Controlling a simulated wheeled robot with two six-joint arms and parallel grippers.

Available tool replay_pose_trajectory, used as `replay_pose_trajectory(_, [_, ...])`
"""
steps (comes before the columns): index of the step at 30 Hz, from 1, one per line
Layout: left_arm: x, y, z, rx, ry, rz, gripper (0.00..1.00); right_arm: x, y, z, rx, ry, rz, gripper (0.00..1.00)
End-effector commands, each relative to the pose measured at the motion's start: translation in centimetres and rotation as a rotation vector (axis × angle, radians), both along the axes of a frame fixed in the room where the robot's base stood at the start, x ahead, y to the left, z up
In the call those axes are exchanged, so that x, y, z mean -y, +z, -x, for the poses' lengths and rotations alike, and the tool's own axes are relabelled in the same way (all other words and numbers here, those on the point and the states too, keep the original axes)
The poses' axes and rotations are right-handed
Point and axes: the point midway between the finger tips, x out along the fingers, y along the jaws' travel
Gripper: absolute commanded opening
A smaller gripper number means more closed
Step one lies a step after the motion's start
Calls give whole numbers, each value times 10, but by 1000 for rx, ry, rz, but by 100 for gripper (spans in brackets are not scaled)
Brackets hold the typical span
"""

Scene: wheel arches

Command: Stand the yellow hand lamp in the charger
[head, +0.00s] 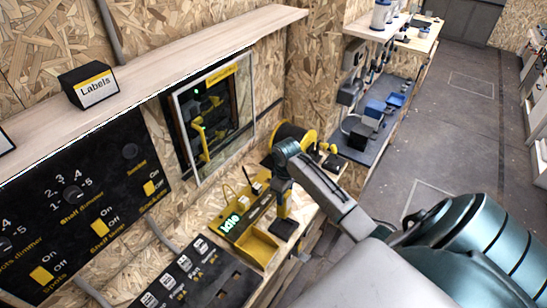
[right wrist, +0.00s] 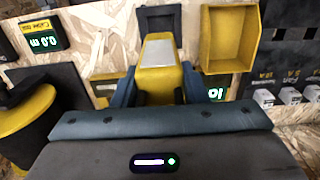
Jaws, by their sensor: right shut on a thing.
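The yellow hand lamp (right wrist: 158,78) with its pale panel is between the fingers of my right gripper (right wrist: 157,92), which is shut on it. In the head view the right gripper (head: 283,188) is over the bench, with the lamp (head: 283,208) below it, roughly upright. A small black block (head: 285,229), perhaps the charger, is at the lamp's lower end; it also shows in the right wrist view (right wrist: 160,17). I cannot tell whether the lamp touches it or is seated. A green "Idle" display (head: 231,222) is to the left. My left gripper is out of view.
An open yellow tray (head: 258,248) is close to the lamp's left, and it shows at the top right of the wrist view (right wrist: 228,66). A yellow and black reel (head: 291,134) stands behind the gripper. Black switch panels (head: 75,205) line the wall.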

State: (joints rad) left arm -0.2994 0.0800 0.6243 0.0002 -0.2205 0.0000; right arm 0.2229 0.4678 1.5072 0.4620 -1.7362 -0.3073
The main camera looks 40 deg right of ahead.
Motion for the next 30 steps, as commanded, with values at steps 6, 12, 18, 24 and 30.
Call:
replay_pose_trajectory(6, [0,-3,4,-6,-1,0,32,0,-5,1,-2,4,0,0])
replay_pose_trajectory(12, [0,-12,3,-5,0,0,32,0,-22,1,-1,4,-1,0])
replay_pose_trajectory(18, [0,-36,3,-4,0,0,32,0,-46,1,0,5,1,0])
replay_pose_trajectory(24, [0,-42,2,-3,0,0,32,0,-58,2,-2,4,0,0])
replay_pose_trajectory(30, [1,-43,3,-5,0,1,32,0,-64,1,0,3,1,0])
